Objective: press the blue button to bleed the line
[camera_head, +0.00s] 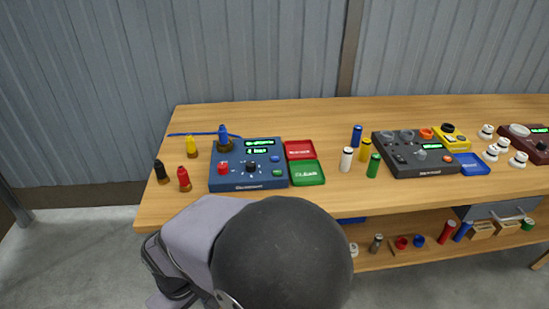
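The blue control box (249,181) stands on the left part of the table, with a lit green display on its upper face. A small blue button (275,158) sits at the right side of its face, above a green button (278,172). A red button (223,168) and a black knob (251,168) are to the left. My arm fills the lower middle of the view, in front of the table. Dark parts at its left end may be my gripper, low and apart from the box; its fingers cannot be made out.
A blue plug (223,135) with a blue cable is at the box's back left corner. Yellow, red and black plugs stand to its left. A red tray (300,150) and green tray (308,173) adjoin the right side.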

